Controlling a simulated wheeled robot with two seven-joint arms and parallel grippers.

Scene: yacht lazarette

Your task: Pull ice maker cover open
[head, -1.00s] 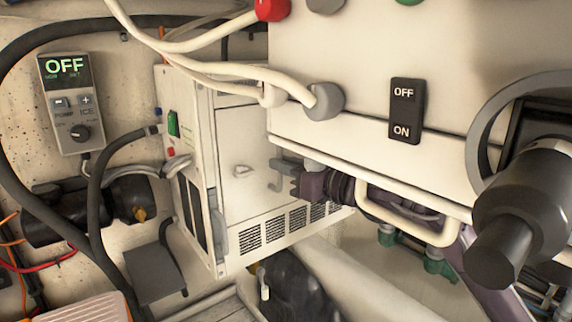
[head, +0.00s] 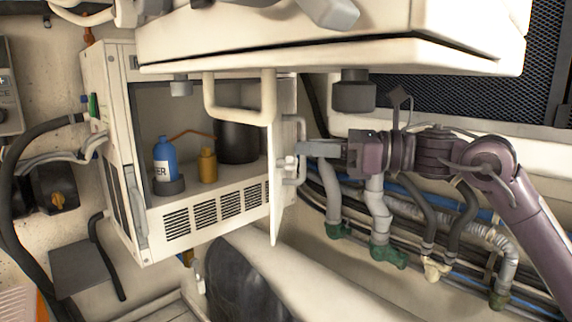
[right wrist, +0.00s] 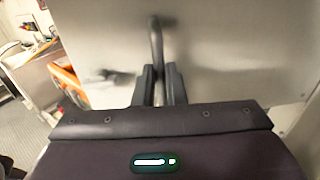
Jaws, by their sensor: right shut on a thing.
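The ice maker (head: 120,150) is a white box on the left of the head view. Its cover (head: 276,185) stands swung out on the box's right side, seen nearly edge-on. The front is open and shows a blue bottle (head: 165,160), a small yellow-brown bottle (head: 208,166) and a dark cylinder (head: 237,142) inside. My right gripper (head: 305,150) is shut on the cover's handle (head: 300,128) at the cover's outer face. In the right wrist view the gripper's fingers (right wrist: 159,85) close around the grey handle (right wrist: 156,45). My left gripper is not in view.
A large white panel box (head: 330,35) overhangs the ice maker's top, with a cream bar (head: 238,116) hanging down close to the cover. Pipes and hoses (head: 380,210) run along the wall behind my right arm. A black cylinder (head: 245,280) lies below.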

